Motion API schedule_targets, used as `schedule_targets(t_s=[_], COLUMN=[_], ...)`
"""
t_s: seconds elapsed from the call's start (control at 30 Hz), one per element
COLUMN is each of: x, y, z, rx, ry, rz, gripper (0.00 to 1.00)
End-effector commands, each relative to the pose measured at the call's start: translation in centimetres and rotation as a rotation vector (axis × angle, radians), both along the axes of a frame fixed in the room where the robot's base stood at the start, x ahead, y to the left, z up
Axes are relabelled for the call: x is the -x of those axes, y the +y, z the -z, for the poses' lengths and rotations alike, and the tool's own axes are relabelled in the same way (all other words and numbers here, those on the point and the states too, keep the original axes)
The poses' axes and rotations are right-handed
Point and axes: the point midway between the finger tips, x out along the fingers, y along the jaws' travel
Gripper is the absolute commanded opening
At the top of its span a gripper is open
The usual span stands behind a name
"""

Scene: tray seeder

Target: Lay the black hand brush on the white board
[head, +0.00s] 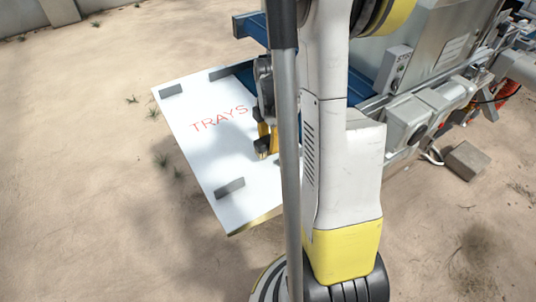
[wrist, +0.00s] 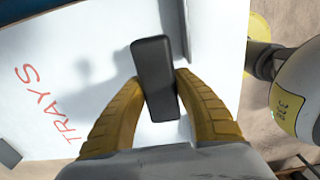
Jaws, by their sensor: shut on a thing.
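The black hand brush (wrist: 154,75) is between the two yellow fingers of my gripper (wrist: 159,82) in the wrist view. My gripper is shut on it near its middle. The white board (wrist: 108,28) lies below and carries red letters reading TRAYS. A soft shadow falls on the board left of the brush, so the brush appears to be above the surface. In the head view my gripper (head: 264,142) is over the right part of the white board (head: 190,125). The brush is mostly hidden there by my gripper and a grey pole.
Dark grey blocks stand along the board's edges, at its far left corner (head: 171,90), far side (head: 220,74) and near side (head: 230,187). A blue frame and grey machine (head: 410,120) adjoin the board at right. The board's left and middle are clear.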

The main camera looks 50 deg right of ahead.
Motion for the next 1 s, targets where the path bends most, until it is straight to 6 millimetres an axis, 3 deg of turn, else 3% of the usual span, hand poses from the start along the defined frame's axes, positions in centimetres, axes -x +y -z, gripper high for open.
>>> schedule_targets(t_s=[0.13,0.33,0.73,0.77,1.0], x=[0.1,0.1,0.1,0.1,0.1], y=[0.3,0.3,0.3,0.3,0.3], z=[1.0,4.1,4.6,4.5,4.4], rx=[0.000,0.000,0.000,0.000,0.000], ry=[0.000,0.000,0.000,0.000,0.000], rz=[0.000,0.000,0.001,0.001,0.001], gripper=[0.00,0.00,0.00,0.42,0.42])
